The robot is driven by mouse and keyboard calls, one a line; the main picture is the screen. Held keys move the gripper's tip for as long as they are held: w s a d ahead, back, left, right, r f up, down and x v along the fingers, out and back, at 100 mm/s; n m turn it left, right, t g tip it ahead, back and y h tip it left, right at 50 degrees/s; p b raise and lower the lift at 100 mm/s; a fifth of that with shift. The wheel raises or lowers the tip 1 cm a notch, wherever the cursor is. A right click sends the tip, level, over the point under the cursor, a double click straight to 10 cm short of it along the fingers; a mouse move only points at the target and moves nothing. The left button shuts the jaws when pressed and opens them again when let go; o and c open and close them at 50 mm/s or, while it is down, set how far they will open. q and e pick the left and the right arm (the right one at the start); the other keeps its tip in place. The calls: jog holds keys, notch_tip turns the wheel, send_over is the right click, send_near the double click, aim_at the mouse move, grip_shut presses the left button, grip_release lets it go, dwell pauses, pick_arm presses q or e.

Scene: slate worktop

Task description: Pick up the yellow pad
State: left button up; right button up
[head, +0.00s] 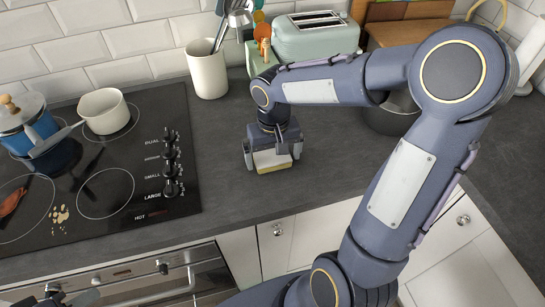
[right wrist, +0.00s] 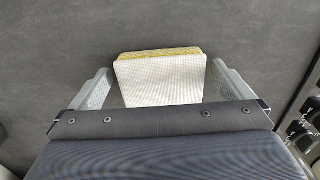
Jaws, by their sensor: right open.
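The yellow pad (head: 271,161) lies on the slate worktop to the right of the hob, a small block with a pale top and a yellow layer. In the right wrist view the pad (right wrist: 161,82) shows a white face and a yellow far edge. My right gripper (head: 272,154) points down over the pad. Its jaws (right wrist: 164,86) are open, with one finger on each side of the pad and a visible gap on both sides. The gripper's body hides the near part of the pad.
The black hob (head: 140,195) with a blue pot (head: 38,124) and a white saucepan (head: 104,111) is at the left. A utensil crock (head: 207,73) and toaster (head: 315,38) stand behind. A dark bowl (head: 391,117) is right of the gripper. Worktop around the pad is clear.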

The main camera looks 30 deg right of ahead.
jog(key=shift+f, duration=0.2)
jog(key=c, duration=0.9)
